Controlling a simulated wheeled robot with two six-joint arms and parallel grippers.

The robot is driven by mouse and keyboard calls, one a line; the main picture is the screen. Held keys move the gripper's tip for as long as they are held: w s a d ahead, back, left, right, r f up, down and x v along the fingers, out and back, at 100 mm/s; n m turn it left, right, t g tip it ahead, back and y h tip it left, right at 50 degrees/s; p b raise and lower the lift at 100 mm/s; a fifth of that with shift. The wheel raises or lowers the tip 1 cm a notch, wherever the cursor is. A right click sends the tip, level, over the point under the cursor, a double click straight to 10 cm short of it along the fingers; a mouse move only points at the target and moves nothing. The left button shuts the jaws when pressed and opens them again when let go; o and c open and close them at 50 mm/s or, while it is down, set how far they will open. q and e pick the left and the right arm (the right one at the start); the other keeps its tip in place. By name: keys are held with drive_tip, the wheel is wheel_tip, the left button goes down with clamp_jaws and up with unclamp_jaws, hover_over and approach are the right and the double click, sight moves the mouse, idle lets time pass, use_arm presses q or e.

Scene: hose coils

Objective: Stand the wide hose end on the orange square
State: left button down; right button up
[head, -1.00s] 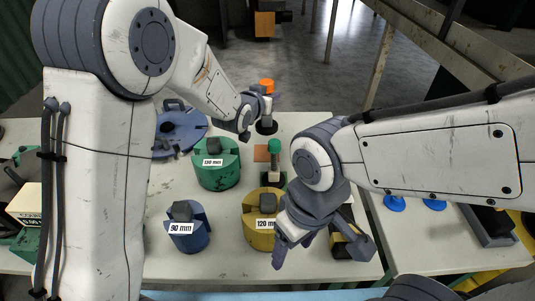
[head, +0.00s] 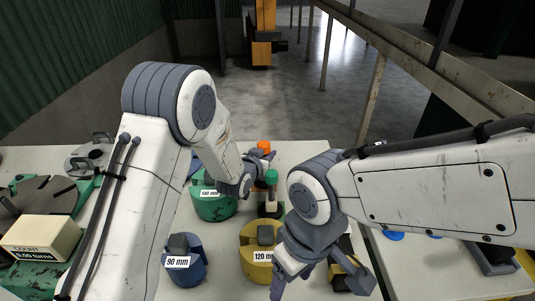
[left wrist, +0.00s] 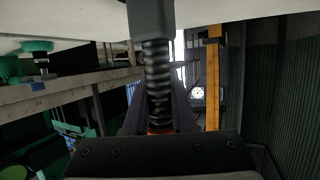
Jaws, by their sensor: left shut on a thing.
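My left gripper (head: 262,160) is shut on a hose end with an orange cap (head: 264,146). In the left wrist view its dark ribbed neck (left wrist: 157,85) runs between the fingers, with a wider dark block (left wrist: 150,18) at its far end and some orange near the palm. In the head view my gripper and a green-capped piece (head: 271,176) hide most of its lower part. The orange square is almost wholly hidden there, so I cannot tell whether the hose end touches it. My right gripper (head: 288,279) hangs at the table's front; its jaw opening is unclear.
A green drum (head: 213,207) marked 130 mm, a blue drum (head: 184,264) marked 90 mm and a yellow drum (head: 256,265) marked 120 mm stand close by. A counter box (head: 42,238) is at left. The table (head: 310,152) is bare at the back right.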

use_arm(q)
drive_tip(key=c, duration=1.2)
unclamp_jaws()
drive_tip(key=shift+f, duration=0.15)
drive_tip(key=o, duration=0.5)
drive_tip(key=shift+c, duration=0.2)
drive_tip(key=shift+s+a+r, duration=0.1)
drive_tip(key=shift+s+r, duration=0.05)
drive_tip(key=shift+r, duration=0.1)
drive_tip(key=b+v, duration=0.1)
drive_tip(key=v, duration=1)
drive_tip(key=shift+s+a+b, duration=0.2)
drive_tip(key=shift+s+b, duration=0.1)
drive_tip(key=shift+r, duration=0.1)
